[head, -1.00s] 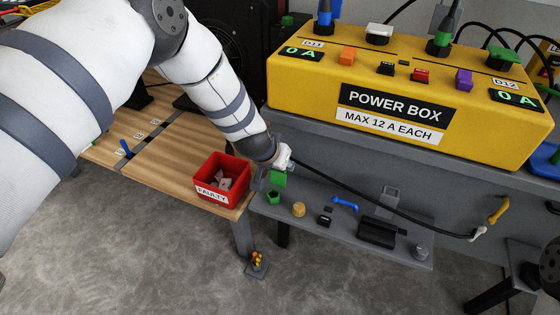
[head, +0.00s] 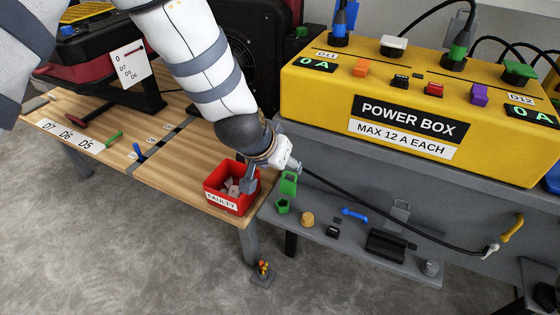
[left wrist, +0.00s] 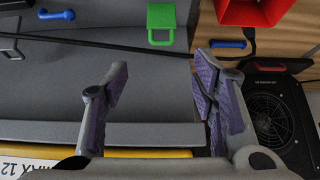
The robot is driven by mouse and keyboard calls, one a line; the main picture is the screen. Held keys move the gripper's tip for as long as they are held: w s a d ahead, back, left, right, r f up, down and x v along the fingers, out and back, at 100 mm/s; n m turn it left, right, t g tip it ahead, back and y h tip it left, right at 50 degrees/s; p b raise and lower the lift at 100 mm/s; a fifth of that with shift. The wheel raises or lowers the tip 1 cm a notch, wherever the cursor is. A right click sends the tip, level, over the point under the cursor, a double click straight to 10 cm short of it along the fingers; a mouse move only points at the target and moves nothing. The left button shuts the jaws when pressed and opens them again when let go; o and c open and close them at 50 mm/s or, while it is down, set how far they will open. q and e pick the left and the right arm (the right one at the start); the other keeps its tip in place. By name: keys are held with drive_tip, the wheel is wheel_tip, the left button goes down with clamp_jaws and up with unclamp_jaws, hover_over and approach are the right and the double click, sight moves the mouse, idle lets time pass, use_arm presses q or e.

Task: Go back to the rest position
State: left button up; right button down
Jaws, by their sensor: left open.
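My left arm comes in from the upper left in the head view. My left gripper (head: 252,182) hangs beside the right side of the red FAULTY bin (head: 222,202), partly hidden by its own wrist. In the left wrist view the left gripper (left wrist: 158,85) has its two fingers wide apart with nothing held between them. A green padlock-shaped piece (left wrist: 160,22) lies beyond the fingertips; it also shows in the head view (head: 289,183). My right gripper is not in view.
The yellow power box (head: 350,85) stands on a grey bench at the right. A grey lower shelf (head: 340,255) holds small parts and a black cable. The wooden table (head: 185,180) carries labels and coloured handles.

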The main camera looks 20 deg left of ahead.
use_arm(q)
drive_tip(key=shift+s+r, duration=0.15)
drive_tip(key=s+a+f+g+p, duration=0.15)
drive_tip(key=s+f, duration=0.25)
drive_tip(key=s, duration=0.4)
drive_tip(key=s+f+g+p, duration=0.15)
drive_tip(key=s+f, duration=0.25)
drive_tip(key=s, duration=0.4)
drive_tip(key=s+a+f+g+p, duration=0.15)
drive_tip(key=s+f, duration=0.25)
drive_tip(key=s, duration=0.4)
drive_tip(key=s+g+p, duration=0.1)
drive_tip(key=s+g, duration=0.3)
drive_tip(key=s, duration=1.7)
drive_tip(key=shift+d+r+n+g, duration=0.15)
drive_tip(key=shift+r+n+g, duration=0.1)
drive_tip(key=shift+n+g, duration=0.15)
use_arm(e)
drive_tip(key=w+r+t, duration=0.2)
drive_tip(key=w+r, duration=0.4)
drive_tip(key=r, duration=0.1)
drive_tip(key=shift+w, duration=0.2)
